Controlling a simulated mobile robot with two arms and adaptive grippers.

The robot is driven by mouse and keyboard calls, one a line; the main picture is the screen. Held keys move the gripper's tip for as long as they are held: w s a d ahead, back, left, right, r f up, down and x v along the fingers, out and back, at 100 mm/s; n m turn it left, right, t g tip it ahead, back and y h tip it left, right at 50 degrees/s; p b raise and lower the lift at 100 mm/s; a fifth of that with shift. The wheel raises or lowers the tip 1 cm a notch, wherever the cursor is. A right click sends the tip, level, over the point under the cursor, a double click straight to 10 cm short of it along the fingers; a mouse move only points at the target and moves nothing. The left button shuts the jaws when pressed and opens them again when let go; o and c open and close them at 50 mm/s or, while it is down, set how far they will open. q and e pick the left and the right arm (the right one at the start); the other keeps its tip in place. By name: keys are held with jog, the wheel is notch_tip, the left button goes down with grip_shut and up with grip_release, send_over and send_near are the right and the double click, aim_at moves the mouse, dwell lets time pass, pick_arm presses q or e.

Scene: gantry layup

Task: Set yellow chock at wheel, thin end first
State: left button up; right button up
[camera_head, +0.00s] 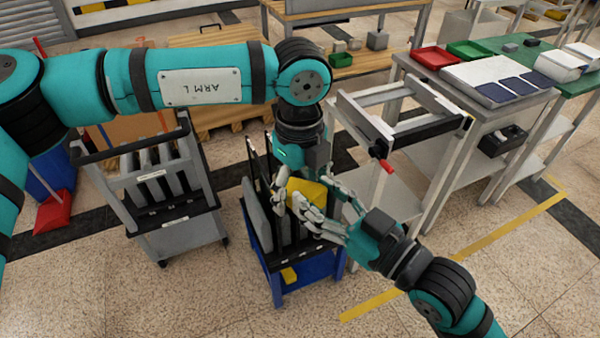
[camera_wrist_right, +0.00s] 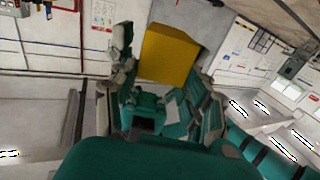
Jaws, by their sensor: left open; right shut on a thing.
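The yellow chock (camera_head: 308,191) is a yellow block above the blue cart in the head view. My right gripper (camera_head: 305,207) is shut on it. In the right wrist view the chock (camera_wrist_right: 168,55) sits between the finger tips of my right gripper (camera_wrist_right: 165,80); which end is thin cannot be told. My left gripper (camera_head: 282,187) hangs down right beside the chock and is open; whether it touches the chock cannot be told. A small caster wheel (camera_head: 162,263) shows under the grey cart at left. No larger wheel is seen.
The blue cart (camera_head: 312,272) holds upright grey and dark panels (camera_head: 258,212), close by both grippers. The grey rack cart (camera_head: 185,240) stands left. A metal table (camera_head: 480,105) stands right. Floor in front is clear.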

pick_arm(q)
jog(key=shift+d, duration=0.1)
jog(key=c, duration=1.3)
jog(key=shift+c, duration=0.2)
pick_arm(e)
jog(key=o, duration=1.3)
jog(key=shift+o, duration=0.2)
jog(key=shift+f, duration=0.1)
jog(key=shift+d+f, duration=0.15)
jog(key=shift+d, duration=0.1)
jog(key=s+d+f+m+t+h, duration=0.4)
jog(key=d+f+m+h, duration=0.4)
jog(key=d+h, duration=0.3)
jog(key=shift+d+f+h, duration=0.3)
jog(key=shift+d+f, duration=0.45)
jog(key=shift+f, duration=0.05)
